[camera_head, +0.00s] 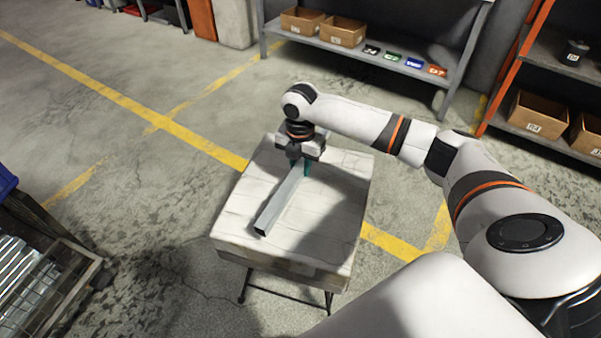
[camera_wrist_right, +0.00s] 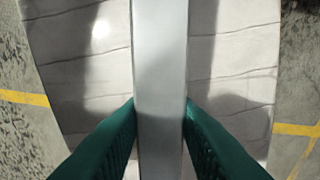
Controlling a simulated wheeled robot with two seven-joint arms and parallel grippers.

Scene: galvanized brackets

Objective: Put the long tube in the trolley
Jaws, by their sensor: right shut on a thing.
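The long tube (camera_head: 281,204) is a grey, square-section metal piece with an open near end. It is over the pale wooden-topped table (camera_head: 338,215) in the head view, pointing toward the lower left. My right gripper (camera_head: 300,166) comes down from above and is shut on the tube near its far end. In the right wrist view, the tube (camera_wrist_right: 160,60) runs straight up the picture between the two green fingers (camera_wrist_right: 160,108), which touch its sides. I cannot tell whether the tube rests on the top or is just clear of it. My left gripper is not in view. I cannot pick out the trolley with certainty.
A framed carrier (camera_head: 68,296) with several metal lengths stands at the lower left, beside a blue bin (camera_head: 6,182). A grey shelf (camera_head: 395,68) with cardboard boxes (camera_head: 343,32) stands at the back, and an orange-framed rack (camera_head: 515,68) at the right. Floor left of the table is clear.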

